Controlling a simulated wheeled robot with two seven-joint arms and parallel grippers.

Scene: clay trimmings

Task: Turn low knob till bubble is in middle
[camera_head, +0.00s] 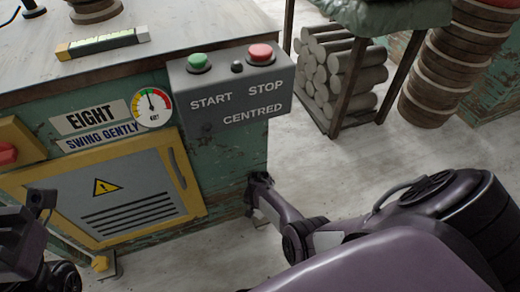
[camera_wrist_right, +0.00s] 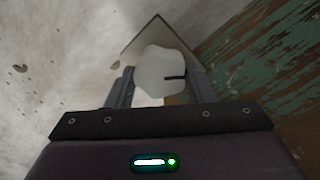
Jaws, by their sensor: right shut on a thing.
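The spirit level (camera_head: 102,43), with a yellow-green vial and a yellow end, lies on the machine's grey top at upper left in the head view. Its bubble is too small to make out. My right gripper (camera_head: 259,196) is low at the machine's right front corner. In the right wrist view it is shut on a pale, lobed knob (camera_wrist_right: 158,70) with a dark line on its face. In the head view the gripper hides this knob.
A grey control box (camera_head: 235,125) has green START and red STOP buttons and a CENTRED label beside a small dark lamp. A round gauge (camera_head: 152,107) is left of it. A rack of clay logs (camera_head: 338,75) and stacked discs (camera_head: 455,60) stand behind.

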